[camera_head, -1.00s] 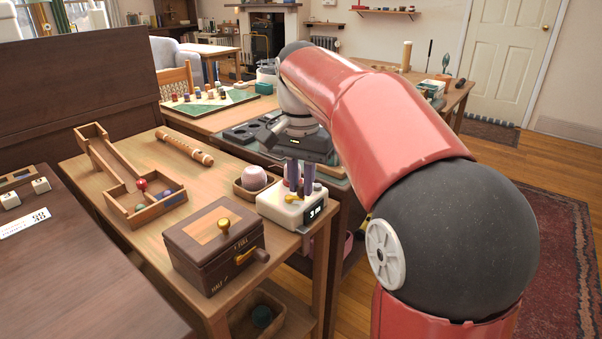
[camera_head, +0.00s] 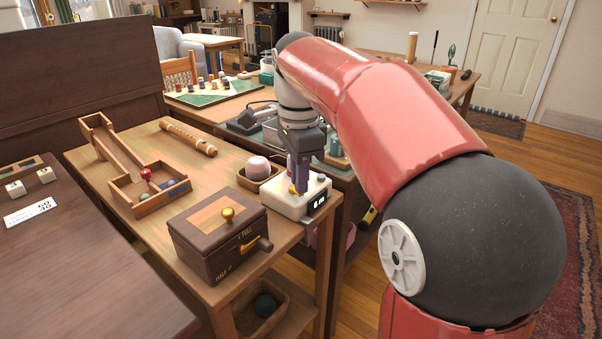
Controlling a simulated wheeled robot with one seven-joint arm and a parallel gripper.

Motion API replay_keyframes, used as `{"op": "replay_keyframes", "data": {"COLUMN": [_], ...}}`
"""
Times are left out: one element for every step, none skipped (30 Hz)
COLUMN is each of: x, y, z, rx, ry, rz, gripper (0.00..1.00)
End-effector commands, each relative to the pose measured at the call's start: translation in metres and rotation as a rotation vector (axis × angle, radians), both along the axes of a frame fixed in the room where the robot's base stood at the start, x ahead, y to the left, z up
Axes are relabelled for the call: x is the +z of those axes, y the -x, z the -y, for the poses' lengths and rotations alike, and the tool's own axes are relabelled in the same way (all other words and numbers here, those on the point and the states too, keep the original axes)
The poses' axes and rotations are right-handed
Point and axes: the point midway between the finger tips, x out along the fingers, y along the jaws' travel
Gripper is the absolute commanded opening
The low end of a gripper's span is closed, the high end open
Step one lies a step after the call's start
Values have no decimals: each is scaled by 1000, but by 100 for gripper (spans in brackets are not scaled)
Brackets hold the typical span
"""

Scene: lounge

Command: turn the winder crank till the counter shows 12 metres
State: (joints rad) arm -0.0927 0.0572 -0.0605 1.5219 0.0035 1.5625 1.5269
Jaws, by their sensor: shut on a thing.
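The white winder (camera_head: 287,207) stands at the right end of the wooden side table. Its small dark counter (camera_head: 318,202) is lit with one digit before an "m"; it looks like 6 or 8 but is too small to be sure. My gripper (camera_head: 300,186) points down over the top of the winder. It is shut on the winder's yellow crank (camera_head: 292,189), which its fingers partly hide.
A brown wooden box (camera_head: 215,245) with a brass knob and a side handle stands in front. A marble tray (camera_head: 150,198) and a wooden flute (camera_head: 188,138) lie farther left.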

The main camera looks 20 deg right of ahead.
Motion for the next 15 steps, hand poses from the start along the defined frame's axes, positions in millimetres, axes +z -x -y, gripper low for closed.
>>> {"op": "replay_keyframes", "data": {"x": [0, 0, 0, 0, 0, 0, 0, 0, 0, 0, 0, 0, 0, 0, 0], "y": [0, 0, 0, 0, 0, 0, 0, 0, 0, 0, 0, 0, 0, 0, 0], "z": [0, 0, -1, -1, -1, -1, -1, -1, -1, -1, -1, -1, -1, -1, -1], "rx": [-14, -23, -31, -37, -43, -49, -52, -55, -57, -58, -59, -59, -59, -59, -59], "ry": [1, 1, 1, 1, 1, 1, 0, 0, 0, 0, 0, 0, 0, 0, 0], "rz": [0, 0, 0, 0, 0, 0, 0, 0, 0, 0, 0, 0, 0, 0, 0], "gripper": [0, 0, 0, 0, 0, 0, 0, 0, 0, 0, 0, 0, 0, 0, 0]}}
